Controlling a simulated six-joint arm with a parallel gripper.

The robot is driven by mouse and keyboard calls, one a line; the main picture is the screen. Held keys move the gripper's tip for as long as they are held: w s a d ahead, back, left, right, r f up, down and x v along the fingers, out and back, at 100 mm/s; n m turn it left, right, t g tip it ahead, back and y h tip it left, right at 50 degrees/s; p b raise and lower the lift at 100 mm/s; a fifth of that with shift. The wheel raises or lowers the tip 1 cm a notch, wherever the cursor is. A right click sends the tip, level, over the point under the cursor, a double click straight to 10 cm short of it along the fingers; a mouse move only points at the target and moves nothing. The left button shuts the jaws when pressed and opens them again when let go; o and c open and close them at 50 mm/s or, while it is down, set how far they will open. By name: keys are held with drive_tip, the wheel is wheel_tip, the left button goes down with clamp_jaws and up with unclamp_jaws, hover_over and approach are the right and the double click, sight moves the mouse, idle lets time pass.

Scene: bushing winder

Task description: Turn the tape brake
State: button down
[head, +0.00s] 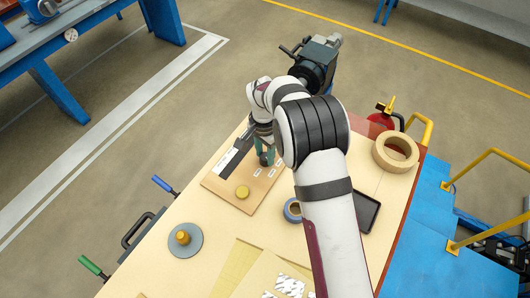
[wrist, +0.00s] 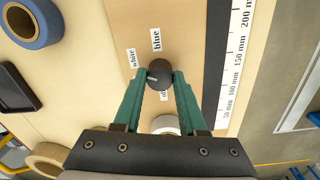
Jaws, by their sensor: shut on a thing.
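The tape brake appears to be the round black knob (wrist: 160,75) on a light wooden board (wrist: 190,25). It has a short white mark on the left of its face in the wrist view. In the head view, the gripper (head: 265,153) reaches down to the board, with the knob (head: 264,161) between the fingertips.
A yellow knob (head: 242,192) is on the same board, nearer the front. A blue tape roll (head: 292,210), a black tray (head: 368,212) and a large tan roll (head: 395,152) lie right of the board. A grey disc (head: 185,243) sits front left. A ruler strip (wrist: 237,70) runs beside the knob.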

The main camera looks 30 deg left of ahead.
sight(264, 155)
drive_tip(key=shift+s+m, duration=0.1)
drive_tip(key=shift+m, duration=0.6)
drive_tip(key=shift+c, duration=2.3)
unclamp_jaws()
wheel_tip(264, 155, up, 16)
drive_tip(key=shift+a, duration=0.2)
drive_tip(key=shift+f, duration=0.15)
